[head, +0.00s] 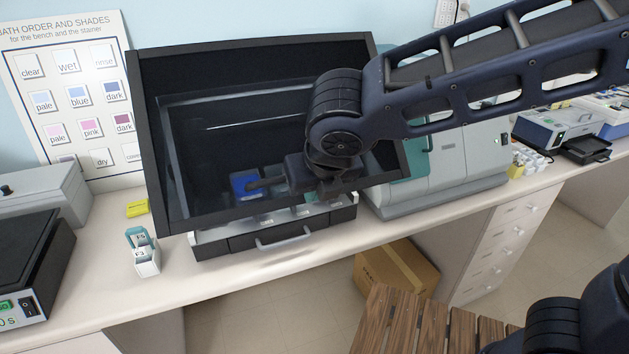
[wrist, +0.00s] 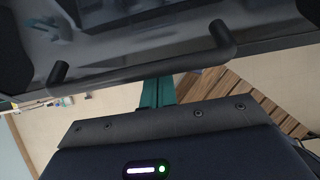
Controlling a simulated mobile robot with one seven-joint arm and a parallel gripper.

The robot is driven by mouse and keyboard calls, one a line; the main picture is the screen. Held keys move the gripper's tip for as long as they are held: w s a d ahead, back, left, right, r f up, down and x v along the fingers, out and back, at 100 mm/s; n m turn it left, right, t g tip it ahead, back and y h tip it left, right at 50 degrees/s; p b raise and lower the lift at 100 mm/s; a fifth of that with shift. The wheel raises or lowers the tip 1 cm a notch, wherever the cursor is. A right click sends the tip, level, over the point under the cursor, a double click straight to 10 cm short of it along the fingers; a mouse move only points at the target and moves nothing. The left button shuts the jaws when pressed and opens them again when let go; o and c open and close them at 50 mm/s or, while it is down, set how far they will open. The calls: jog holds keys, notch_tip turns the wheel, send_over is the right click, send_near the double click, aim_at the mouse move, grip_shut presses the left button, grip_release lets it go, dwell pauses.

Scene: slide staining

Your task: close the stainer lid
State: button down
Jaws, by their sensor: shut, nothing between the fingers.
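The stainer (head: 215,243) stands on the bench with a silver handle on its low front. Its large dark-framed, see-through lid (head: 150,130) is tilted up, open. Blue and pale items show dimly through the lower part of the lid. My gripper (wrist: 158,88) has its teal fingers together and empty, close to a dark bar handle (wrist: 145,67) on a glossy dark panel in the wrist view. Whether they touch the bar is unclear. In the head view my gripper is dark against the lid's lower right, and its fingertips are hard to make out.
A grey and teal machine (head: 450,160) stands right of the stainer. A small slide box (head: 146,262) and a yellow block (head: 137,209) are at its left. A cardboard box (head: 397,272) and a wooden slatted surface (head: 400,325) are below the bench front.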

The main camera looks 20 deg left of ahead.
jog(key=shift+t+y, duration=0.3)
jog(key=x, duration=1.8)
jog(key=w+x, duration=0.1)
jog(key=x, duration=0.8)
jog(key=shift+a+r, duration=0.4)
jog(key=shift+w, duration=0.2)
jog(key=shift+s+d+f, duration=0.15)
jog(key=shift+s+d, duration=0.2)
jog(key=shift+s, duration=0.05)
jog(key=s+d, duration=0.3)
jog(key=shift+s+d, duration=0.15)
jog(key=shift+s, duration=0.1)
jog(key=s+d+r, duration=0.3)
jog(key=s+d, duration=0.3)
